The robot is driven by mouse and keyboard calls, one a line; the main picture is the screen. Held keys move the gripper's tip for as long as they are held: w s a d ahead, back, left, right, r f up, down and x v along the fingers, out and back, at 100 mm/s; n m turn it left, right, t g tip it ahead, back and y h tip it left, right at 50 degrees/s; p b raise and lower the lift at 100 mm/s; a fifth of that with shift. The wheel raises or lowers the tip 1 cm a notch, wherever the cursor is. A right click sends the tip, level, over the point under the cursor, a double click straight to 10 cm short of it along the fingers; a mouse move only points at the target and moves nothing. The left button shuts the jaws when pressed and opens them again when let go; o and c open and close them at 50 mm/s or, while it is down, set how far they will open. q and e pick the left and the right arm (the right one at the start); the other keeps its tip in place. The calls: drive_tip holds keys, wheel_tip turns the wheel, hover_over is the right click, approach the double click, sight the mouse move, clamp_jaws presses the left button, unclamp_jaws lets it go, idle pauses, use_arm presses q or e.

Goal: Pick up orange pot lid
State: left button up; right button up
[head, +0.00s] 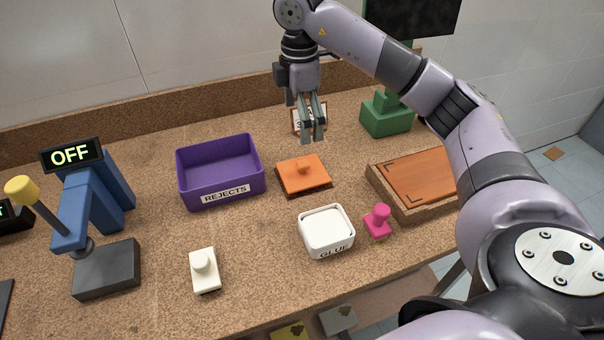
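The orange pot lid (318,177) is a square orange plate with a round knob on top. It lies on the brown speckled worktop, just right of the purple bin. My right gripper (313,138) comes down from above with its fingers pointing down. Its fingertips appear just behind and above the lid's knob, apart from it. The fingers look close together, but from this angle I cannot tell whether they are open or shut. Nothing shows between them. My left gripper is not in view.
A purple REJECTS bin (187,189), a white GLUE tub (318,245), a pink knob (377,222) and a wooden tray with an orange panel (405,210) surround the lid. A white knobbed block (205,281), a blue lever press (72,225) and a green stand (385,121) stand farther off.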

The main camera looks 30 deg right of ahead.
hover_over(303, 164)
drive_tip(key=f, duration=0.8)
drive_tip(key=shift+w+a+f+p, duration=0.15)
drive_tip(key=shift+w+a+p, duration=0.1)
drive_tip(key=shift+p, duration=0.1)
drive_tip(key=f, duration=0.2)
drive_tip(key=f+p, duration=0.1)
drive_tip(key=f, duration=0.1)
drive_tip(key=shift+s+d+f, duration=0.1)
drive_tip(key=shift+s+d, duration=0.05)
drive_tip(key=shift+d, duration=0.25)
drive_tip(key=shift+f, duration=0.55)
drive_tip(key=shift+c, duration=0.5)
drive_tip(key=c, duration=1.5)
drive_tip(key=shift+a+f, duration=0.1)
clamp_jaws()
